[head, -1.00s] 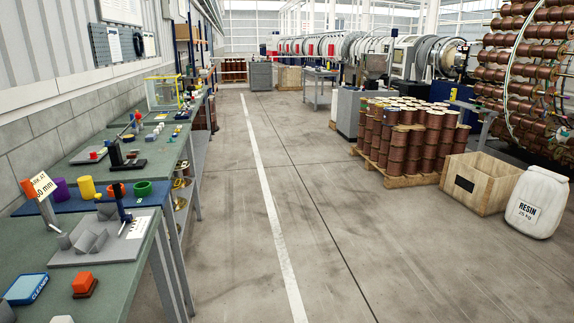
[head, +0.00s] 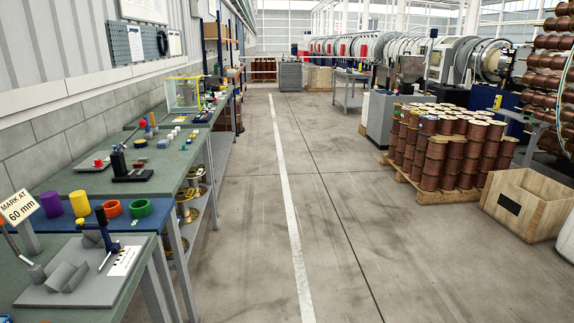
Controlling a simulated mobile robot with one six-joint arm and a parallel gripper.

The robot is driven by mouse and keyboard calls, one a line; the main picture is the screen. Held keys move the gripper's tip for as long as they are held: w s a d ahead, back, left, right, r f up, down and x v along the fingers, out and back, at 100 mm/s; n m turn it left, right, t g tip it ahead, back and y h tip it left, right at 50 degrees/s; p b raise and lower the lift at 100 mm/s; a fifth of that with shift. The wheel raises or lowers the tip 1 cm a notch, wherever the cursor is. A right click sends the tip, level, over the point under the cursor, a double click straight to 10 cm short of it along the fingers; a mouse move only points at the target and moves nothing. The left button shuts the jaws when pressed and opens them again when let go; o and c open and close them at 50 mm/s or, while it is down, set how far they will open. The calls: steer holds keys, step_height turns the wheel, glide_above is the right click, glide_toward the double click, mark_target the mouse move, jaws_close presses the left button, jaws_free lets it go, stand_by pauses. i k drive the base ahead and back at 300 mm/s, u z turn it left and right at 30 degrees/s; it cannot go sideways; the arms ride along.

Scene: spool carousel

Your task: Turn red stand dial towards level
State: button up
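No dial can be made out for certain at this distance, and no stand is clearly red. Farther back, a red ball (head: 143,123) shows near a thin post with blue and orange parts (head: 153,119). Closer, a dark blue post (head: 104,229) with a black lever stands by a white scale plate on a grey board (head: 75,290). My gripper is not in view.
Workbenches line the left wall. The floor (head: 250,230) is clear along the white line. A pallet of copper spools (head: 440,150) and a wooden crate (head: 528,205) stand right.

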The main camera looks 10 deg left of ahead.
mark_target(98, 163)
steer(key=u, duration=0.3)
steer(key=i, duration=0.75)
steer(key=u, duration=0.75)
steer(key=i, duration=0.6)
steer(key=u, duration=0.75)
steer(key=i, duration=0.55)
steer(key=u, duration=1.1)
steer(key=k, duration=0.15)
steer(key=z, duration=3.25)
